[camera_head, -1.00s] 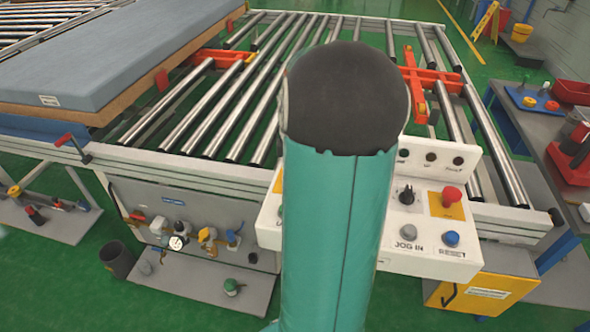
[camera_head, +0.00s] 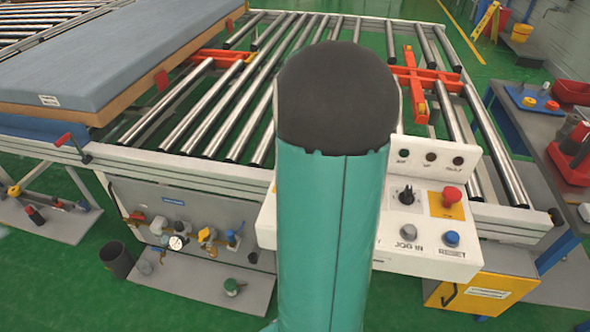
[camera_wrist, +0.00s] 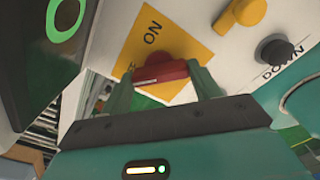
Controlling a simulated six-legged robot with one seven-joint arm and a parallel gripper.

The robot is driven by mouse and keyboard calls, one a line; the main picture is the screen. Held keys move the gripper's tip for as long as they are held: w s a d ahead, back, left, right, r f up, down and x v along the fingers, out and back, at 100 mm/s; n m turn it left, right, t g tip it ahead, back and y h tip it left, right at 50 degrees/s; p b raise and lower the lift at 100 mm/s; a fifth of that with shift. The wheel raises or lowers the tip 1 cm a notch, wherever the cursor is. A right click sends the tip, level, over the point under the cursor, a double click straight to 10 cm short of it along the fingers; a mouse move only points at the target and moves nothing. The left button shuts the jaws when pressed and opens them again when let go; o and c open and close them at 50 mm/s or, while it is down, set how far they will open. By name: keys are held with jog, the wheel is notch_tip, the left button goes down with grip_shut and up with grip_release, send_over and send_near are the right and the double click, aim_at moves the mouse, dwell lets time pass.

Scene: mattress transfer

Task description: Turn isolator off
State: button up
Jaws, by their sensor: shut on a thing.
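In the wrist view, the isolator's red handle (camera_wrist: 160,72) sits on a yellow plate (camera_wrist: 145,35) fixed to a white panel. The word ON is readable on the plate. Other lettering at the plate's left edge is mostly hidden. My gripper (camera_wrist: 162,82) has one green finger on each side of the red handle and is shut on it. The handle lies roughly across the picture, tilted slightly. In the head view, my teal arm blocks the isolator and my gripper.
A yellow knob (camera_wrist: 243,14) and a black knob (camera_wrist: 275,50) marked DOWN sit right of the isolator. In the head view, the white control box (camera_head: 425,262) carries a red button (camera_head: 452,195) and a blue button (camera_head: 452,239). A roller conveyor (camera_head: 240,117) lies behind.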

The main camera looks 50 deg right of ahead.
jog(key=o, duration=1)
notch_tip(320, 180, up, 14)
jog(key=shift+f, duration=0.1)
dwell(0.5)
